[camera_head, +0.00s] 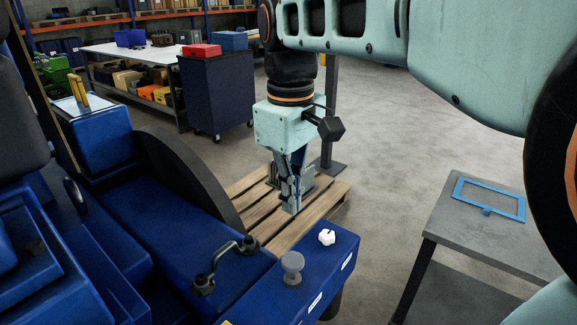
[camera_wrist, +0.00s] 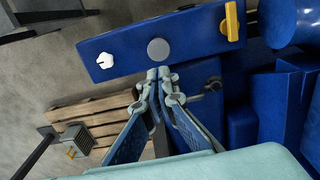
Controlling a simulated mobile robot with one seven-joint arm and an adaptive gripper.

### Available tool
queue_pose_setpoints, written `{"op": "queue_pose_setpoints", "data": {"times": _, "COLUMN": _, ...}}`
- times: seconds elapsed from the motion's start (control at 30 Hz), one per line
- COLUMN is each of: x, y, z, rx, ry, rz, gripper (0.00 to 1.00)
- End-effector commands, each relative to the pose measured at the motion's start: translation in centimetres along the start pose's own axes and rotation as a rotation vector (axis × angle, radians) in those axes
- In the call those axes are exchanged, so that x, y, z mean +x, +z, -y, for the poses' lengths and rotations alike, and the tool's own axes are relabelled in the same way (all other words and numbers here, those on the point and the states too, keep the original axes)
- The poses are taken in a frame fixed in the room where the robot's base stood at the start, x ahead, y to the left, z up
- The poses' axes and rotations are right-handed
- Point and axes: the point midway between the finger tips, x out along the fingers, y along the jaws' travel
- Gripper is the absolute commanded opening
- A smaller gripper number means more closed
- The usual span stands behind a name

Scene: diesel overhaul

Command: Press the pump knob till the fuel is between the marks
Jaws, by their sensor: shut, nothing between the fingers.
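A grey mushroom-shaped knob (camera_head: 292,266), which looks like the pump knob, stands on top of a blue box (camera_head: 262,300) at the machine's near edge. It also shows from above as a round grey disc in the wrist view (camera_wrist: 158,49). My gripper (camera_head: 290,206) points down, shut and empty, above and beyond the box in the head view. In the wrist view its fingertips (camera_wrist: 164,73) appear just below the disc; I see no contact. A white lobed knob (camera_head: 327,237) sits beside the grey one. No fuel level or marks can be made out.
A bent dark handle (camera_head: 225,262) rises left of the grey knob. A yellow handle (camera_wrist: 233,21) stands at the box's other end. A wooden pallet (camera_head: 250,210) lies on the floor behind. A grey table (camera_head: 475,232) with a blue frame stands right, across clear floor.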

Motion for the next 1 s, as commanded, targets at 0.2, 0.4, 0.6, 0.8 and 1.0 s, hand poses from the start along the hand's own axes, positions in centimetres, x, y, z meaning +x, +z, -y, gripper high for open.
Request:
{"op": "queue_pose_setpoints", "data": {"times": 0.2, "x": 4.4, "y": 0.1, "z": 0.1, "rx": 0.0, "ry": -0.003, "rz": 0.005, "gripper": 0.0}}
{"op": "queue_pose_setpoints", "data": {"times": 0.4, "x": 8.7, "y": 0.1, "z": 0.1, "rx": 0.0, "ry": -0.003, "rz": 0.005, "gripper": 0.0}}
{"op": "queue_pose_setpoints", "data": {"times": 0.6, "x": 11.7, "y": 0.1, "z": 0.1, "rx": 0.0, "ry": -0.002, "rz": 0.003, "gripper": 0.0}}
{"op": "queue_pose_setpoints", "data": {"times": 0.8, "x": 12.8, "y": 0.1, "z": 0.0, "rx": 0.0, "ry": -0.001, "rz": 0.001, "gripper": 0.0}}
{"op": "queue_pose_setpoints", "data": {"times": 1.0, "x": 12.9, "y": 0.0, "z": 0.0, "rx": 0.0, "ry": 0.0, "rz": 0.0, "gripper": 0.0}}
